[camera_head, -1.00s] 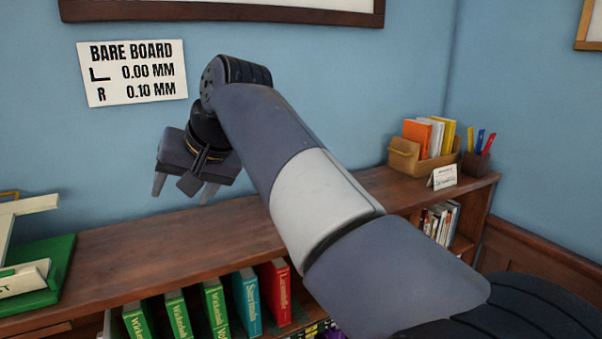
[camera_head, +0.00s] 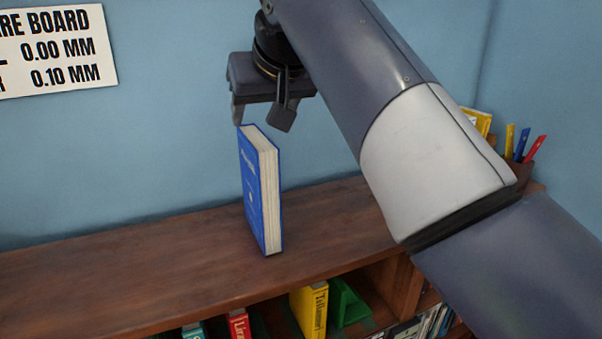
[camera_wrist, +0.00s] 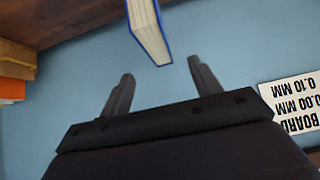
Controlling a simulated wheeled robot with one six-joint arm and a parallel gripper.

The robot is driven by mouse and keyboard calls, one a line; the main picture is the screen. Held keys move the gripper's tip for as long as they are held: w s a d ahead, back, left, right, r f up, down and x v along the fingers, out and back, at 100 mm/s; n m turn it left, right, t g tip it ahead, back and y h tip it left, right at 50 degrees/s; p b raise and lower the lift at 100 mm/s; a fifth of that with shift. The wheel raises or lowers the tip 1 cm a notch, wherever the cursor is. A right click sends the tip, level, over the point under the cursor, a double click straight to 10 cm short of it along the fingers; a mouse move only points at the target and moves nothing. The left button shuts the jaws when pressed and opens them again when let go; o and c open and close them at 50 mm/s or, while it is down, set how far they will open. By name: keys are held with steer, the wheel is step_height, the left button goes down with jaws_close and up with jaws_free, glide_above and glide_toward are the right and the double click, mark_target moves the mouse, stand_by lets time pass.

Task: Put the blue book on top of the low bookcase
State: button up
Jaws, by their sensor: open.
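The blue book (camera_head: 258,190) stands upright on top of the low bookcase (camera_head: 130,262), its cover and pale page edges facing me. My gripper (camera_head: 262,115) is open just above the book's top edge, with its fingers apart. In the wrist view the book (camera_wrist: 148,32) shows beyond the tips of my open gripper (camera_wrist: 161,70), roughly in line with the gap between them. Nothing is between the fingers. I cannot tell exactly how far the fingertips are from the book.
On the shelf below stand a yellow book (camera_head: 309,308), a red book (camera_head: 239,325) and a green bookend (camera_head: 348,305). A pen cup (camera_head: 520,172) stands at the right end, partly behind my arm. The bookcase top left of the blue book is clear.

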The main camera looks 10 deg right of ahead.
mark_target(256, 136)
steer(key=x, duration=1.1)
steer(key=shift+w+d+r, duration=0.15)
steer(key=shift+d, duration=0.1)
steer(key=shift+c, duration=0.2)
jaws_close()
stand_by(0.7)
steer(key=shift+r, duration=0.15)
